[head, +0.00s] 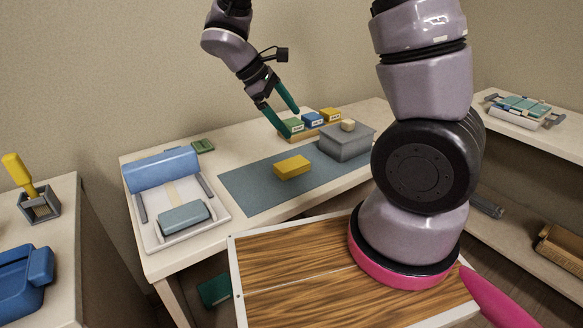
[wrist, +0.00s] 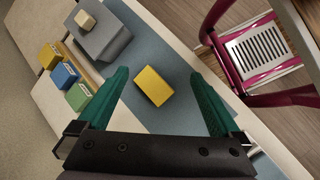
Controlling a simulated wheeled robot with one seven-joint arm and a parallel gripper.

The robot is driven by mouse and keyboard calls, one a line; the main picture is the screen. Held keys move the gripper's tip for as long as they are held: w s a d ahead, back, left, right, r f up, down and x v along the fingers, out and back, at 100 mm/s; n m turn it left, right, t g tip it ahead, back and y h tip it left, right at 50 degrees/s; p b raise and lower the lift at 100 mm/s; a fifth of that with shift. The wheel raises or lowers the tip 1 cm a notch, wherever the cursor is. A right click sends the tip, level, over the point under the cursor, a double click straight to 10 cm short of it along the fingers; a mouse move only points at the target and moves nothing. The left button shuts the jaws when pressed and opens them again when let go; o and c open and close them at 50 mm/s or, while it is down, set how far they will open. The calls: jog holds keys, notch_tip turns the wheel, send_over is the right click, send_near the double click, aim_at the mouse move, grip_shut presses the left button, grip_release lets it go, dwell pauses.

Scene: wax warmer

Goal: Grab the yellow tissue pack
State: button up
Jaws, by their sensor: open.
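The yellow tissue pack (head: 292,168) lies flat on the blue-grey mat (head: 245,187) on the table in the head view. In the wrist view the yellow pack (wrist: 153,86) shows between and beyond the two green fingers, closer to the left one. My gripper (head: 283,120) is open and empty, raised above the back of the table, up and slightly left of the pack in the head view. It also shows in the wrist view (wrist: 160,85) with its fingers spread wide. Nothing touches the pack.
A grey box (head: 346,146) with a small beige block (head: 348,125) on top stands right of the pack. Behind it is a wooden holder with green (head: 293,125), blue (head: 312,119) and yellow (head: 330,114) small boxes. A white tray with blue rolls (head: 163,170) stands left.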

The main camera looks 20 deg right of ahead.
aim_at(294, 162)
jog(key=a+f+n+t+h, duration=0.1)
jog(key=a+f+n+h, duration=0.1)
jog(key=f+n, duration=0.1)
jog(key=w+a+f+n+t+h, duration=0.1)
jog(key=a+f+n+t+h, duration=0.1)
jog(key=f+n, duration=0.2)
jog(key=w+a+f+n+t+h, duration=0.1)
jog(key=a+f+n+t, duration=0.1)
jog(key=f, duration=0.5)
jog(key=shift+n+h, duration=0.4)
jog(key=shift+n, duration=0.5)
jog(key=x, duration=0.5)
jog(key=shift+w+d, duration=0.15)
jog(key=shift+d, duration=0.05)
jog(key=shift+x, duration=2.65)
jog(key=shift+w+r, duration=0.15)
jog(key=shift+r, duration=0.05)
jog(key=c, duration=1.3)
